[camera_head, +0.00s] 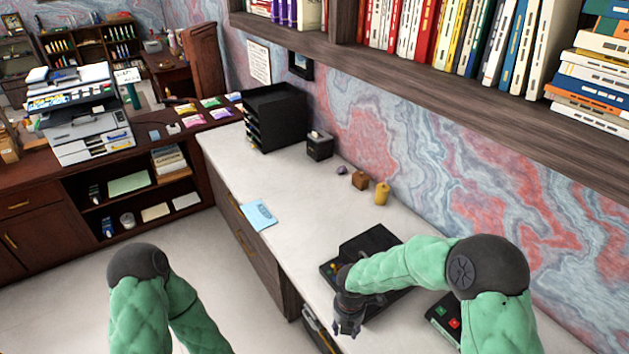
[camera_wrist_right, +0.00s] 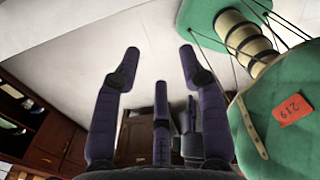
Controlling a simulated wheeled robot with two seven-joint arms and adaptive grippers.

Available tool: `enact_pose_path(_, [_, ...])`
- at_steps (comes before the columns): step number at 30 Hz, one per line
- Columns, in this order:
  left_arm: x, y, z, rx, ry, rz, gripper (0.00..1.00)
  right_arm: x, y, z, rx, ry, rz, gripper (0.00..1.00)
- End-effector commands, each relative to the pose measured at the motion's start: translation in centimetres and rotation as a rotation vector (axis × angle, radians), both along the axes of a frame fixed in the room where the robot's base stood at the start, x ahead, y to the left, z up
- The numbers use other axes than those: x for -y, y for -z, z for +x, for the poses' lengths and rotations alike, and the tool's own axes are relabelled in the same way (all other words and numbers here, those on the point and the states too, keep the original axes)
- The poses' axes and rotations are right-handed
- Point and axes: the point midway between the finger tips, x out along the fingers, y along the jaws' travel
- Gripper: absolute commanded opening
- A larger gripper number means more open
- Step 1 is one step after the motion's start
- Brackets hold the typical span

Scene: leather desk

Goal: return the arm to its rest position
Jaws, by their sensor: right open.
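My right arm, in a green padded sleeve, reaches in from the right in the head view. Its dark gripper (camera_head: 347,325) points down near the front edge of the white counter (camera_head: 300,190), in front of a black tray (camera_head: 355,248). In the right wrist view the dark fingers (camera_wrist_right: 160,62) are spread apart, with nothing held between them. The arm hides part of the tray. My left arm shows at the lower left of the head view as green sleeve and a dark joint; its gripper is out of view.
A yellow cylinder (camera_head: 381,194), a brown block (camera_head: 360,181) and a small purple piece (camera_head: 341,170) stand behind the tray. A black box with red and green buttons (camera_head: 442,312) is beside my right arm. A bookshelf (camera_head: 440,85) overhangs the counter. A blue paper (camera_head: 259,214) lies left.

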Motion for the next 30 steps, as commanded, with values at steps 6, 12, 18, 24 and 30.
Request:
enact_pose_path(6, [0.0,0.6,0.0,0.000,0.000,0.000,0.34,-0.2,1.7,-0.9,-0.021,0.106,0.033,0.42])
enact_pose_path(12, [0.0,1.4,0.1,0.001,0.000,0.000,0.34,-0.6,4.1,-2.3,-0.057,0.284,0.083,0.42])
enact_pose_path(18, [0.0,2.5,0.0,0.000,0.000,0.000,0.34,-1.1,7.3,-4.3,-0.112,0.548,0.142,0.42])
enact_pose_path(24, [0.0,4.3,0.0,0.000,0.000,0.000,0.34,-1.5,11.8,-7.2,-0.205,0.974,0.204,0.42])
enact_pose_path(30, [0.0,6.8,0.0,0.000,0.000,0.000,0.34,-1.3,17.4,-11.1,-0.335,1.624,0.233,0.42])
